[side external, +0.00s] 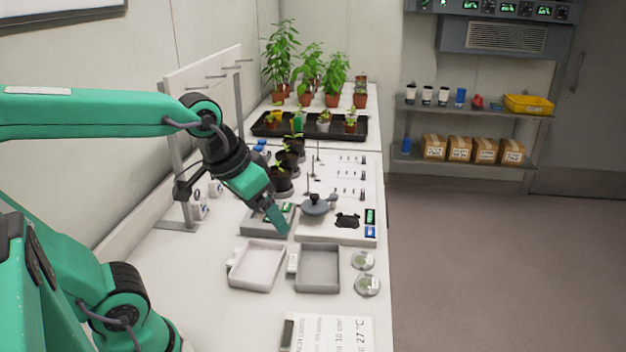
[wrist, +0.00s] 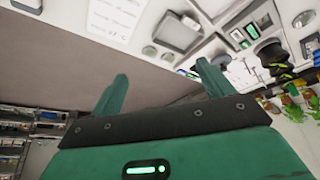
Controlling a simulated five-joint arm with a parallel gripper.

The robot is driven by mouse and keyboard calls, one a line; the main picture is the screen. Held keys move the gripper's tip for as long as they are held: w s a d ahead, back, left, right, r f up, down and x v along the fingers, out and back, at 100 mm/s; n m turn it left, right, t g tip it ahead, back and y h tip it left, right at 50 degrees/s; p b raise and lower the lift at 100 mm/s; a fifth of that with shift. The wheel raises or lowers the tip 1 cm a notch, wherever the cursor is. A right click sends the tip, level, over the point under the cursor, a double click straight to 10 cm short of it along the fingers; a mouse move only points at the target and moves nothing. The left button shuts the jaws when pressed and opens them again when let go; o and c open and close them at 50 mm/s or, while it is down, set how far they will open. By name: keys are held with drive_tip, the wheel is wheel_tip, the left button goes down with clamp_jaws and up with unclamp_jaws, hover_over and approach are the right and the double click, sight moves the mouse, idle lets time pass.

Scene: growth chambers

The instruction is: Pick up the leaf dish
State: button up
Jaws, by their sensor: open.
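Two round clear dishes with green leaf pieces lie on the white bench to the right of the grey tray: a farther dish (side external: 362,260) and a nearer dish (side external: 367,285). I cannot tell which one the task means. In the wrist view two small round dishes show near the top centre, one to the left (wrist: 149,50) and one to the right (wrist: 168,57). My gripper (side external: 279,224) hangs above the bench, behind the trays and to the left of the dishes, apart from both. In the wrist view its fingers (wrist: 164,74) are spread, with nothing between them.
A white tray (side external: 237,284) and a grey tray (side external: 318,287) stand left of the dishes. A printed sheet (side external: 345,335) lies in front. Behind is a panel with a round grey device (side external: 317,207). Potted plants (side external: 332,100) stand farther back. The bench's right edge is close to the dishes.

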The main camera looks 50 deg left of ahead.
drive_tip(key=w+d+f+n+g, duration=0.1)
drive_tip(key=w, duration=0.6)
drive_tip(key=n+g, duration=0.3)
drive_tip(key=g, duration=0.1)
hover_over(368, 282)
wheel_tip(368, 282, down, 16)
drive_tip(key=shift+f, duration=1.4)
drive_tip(key=shift+f, duration=0.1)
drive_tip(key=shift+f, duration=2.5)
